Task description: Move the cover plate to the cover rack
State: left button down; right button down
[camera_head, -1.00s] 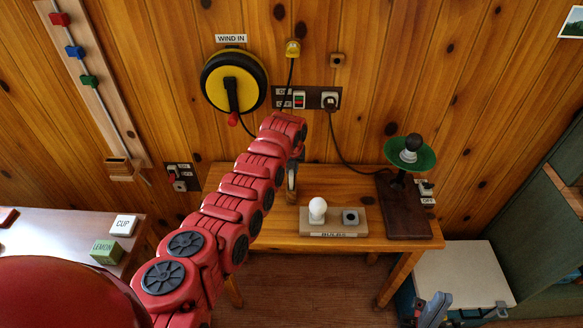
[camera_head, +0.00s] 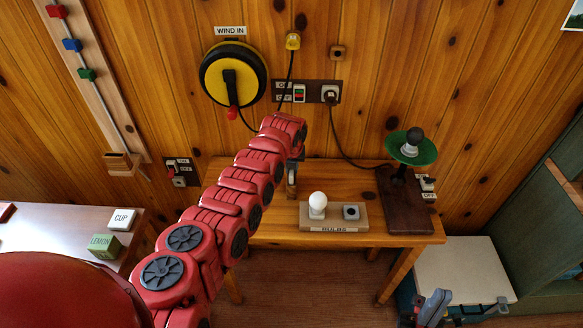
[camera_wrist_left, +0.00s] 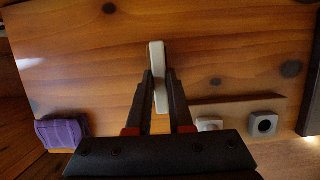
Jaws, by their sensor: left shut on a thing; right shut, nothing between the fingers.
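My left gripper (camera_wrist_left: 159,95) is shut on a thin pale plate, which looks like the cover plate (camera_wrist_left: 158,60) seen edge-on. The plate stands up between the fingers, over or on the wooden table. In the head view my left gripper (camera_head: 291,165) is largely hidden behind the red arm, and the plate (camera_head: 291,178) shows as a small pale strip at the table's back left. My right gripper (camera_head: 434,306) is shut and empty at the bottom right. I cannot make out a cover rack for certain.
A bulb block (camera_head: 348,224) with a white bulb (camera_head: 317,202) sits right of the left gripper. A lamp with a green shade (camera_head: 411,151) stands further right. A yellow-black reel (camera_head: 233,75) and switch panel (camera_head: 308,92) are on the wall. A purple cloth-like item (camera_wrist_left: 62,132) lies at the table edge.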

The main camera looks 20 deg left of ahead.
pick_arm(q)
jog(key=shift+f, duration=0.3)
jog(key=shift+f, duration=0.2)
jog(key=c, duration=0.7)
grip_release()
jog(key=shift+c, duration=0.2)
jog(key=shift+r, duration=0.2)
jog(key=shift+s+r, duration=0.2)
jog(key=shift+r, duration=0.35)
jog(key=b+v, duration=0.4)
jog(key=v, duration=1.2)
jog(key=shift+s, duration=0.15)
